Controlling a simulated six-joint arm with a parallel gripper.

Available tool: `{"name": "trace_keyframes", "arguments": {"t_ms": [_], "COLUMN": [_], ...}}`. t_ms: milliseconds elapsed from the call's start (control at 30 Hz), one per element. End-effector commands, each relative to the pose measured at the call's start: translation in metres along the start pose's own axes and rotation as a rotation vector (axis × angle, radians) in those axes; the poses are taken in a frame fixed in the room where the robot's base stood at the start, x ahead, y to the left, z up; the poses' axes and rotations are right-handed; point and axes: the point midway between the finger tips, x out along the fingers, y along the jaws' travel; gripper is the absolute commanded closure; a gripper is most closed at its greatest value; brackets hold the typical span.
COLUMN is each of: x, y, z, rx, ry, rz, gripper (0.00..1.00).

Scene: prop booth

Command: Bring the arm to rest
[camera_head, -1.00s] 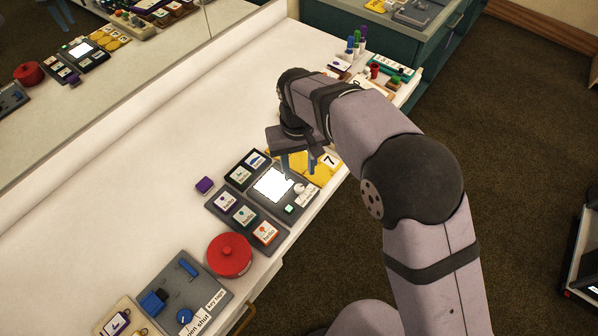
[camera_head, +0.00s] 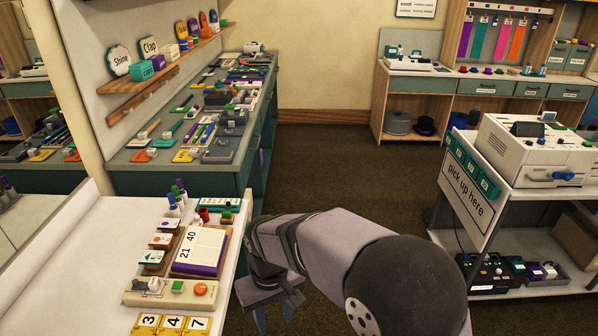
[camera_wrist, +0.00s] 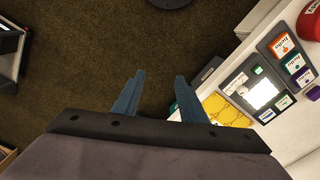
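My arm (camera_head: 345,255) is bent, with its end off the right side of the white table (camera_head: 50,270). My gripper (camera_head: 274,308) hangs beside the table edge, pointing down. In the wrist view my gripper (camera_wrist: 158,85) shows two blue fingers spread apart with nothing between them. Below them is mostly bare brown carpet (camera_wrist: 90,60). The table edge with its panels shows to the right of the fingers.
The near table holds yellow number cards (camera_head: 172,324), a panel with buttons (camera_head: 172,291) and a number booklet (camera_head: 200,250). A teal bench (camera_head: 180,178) stands behind. A white cart (camera_head: 470,200) with a machine (camera_head: 535,148) stands at right. Carpet (camera_head: 345,175) between is clear.

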Motion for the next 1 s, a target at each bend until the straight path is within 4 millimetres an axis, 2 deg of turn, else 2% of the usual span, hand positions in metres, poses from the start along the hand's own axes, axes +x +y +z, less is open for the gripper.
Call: {"name": "trace_keyframes", "arguments": {"t_ms": [33,100,200,300,433,600,1000], "x": [-0.004,-0.004,-0.002,0.002,0.008,0.013,0.013], "y": [0.032,0.064,0.097,0.116,0.128,0.131,0.131], "z": [0.021,0.051,0.094,0.134,0.171,0.194,0.197], "rx": [0.074,0.156,0.264,0.354,0.437,0.486,0.491], "ry": [0.001,-0.001,0.000,0.000,-0.002,-0.003,-0.005], "rz": [-0.001,-0.002,-0.002,-0.003,-0.004,-0.004,-0.005], "gripper": [0.61,0.61,0.61,0.61,0.61,0.61,0.61]}}
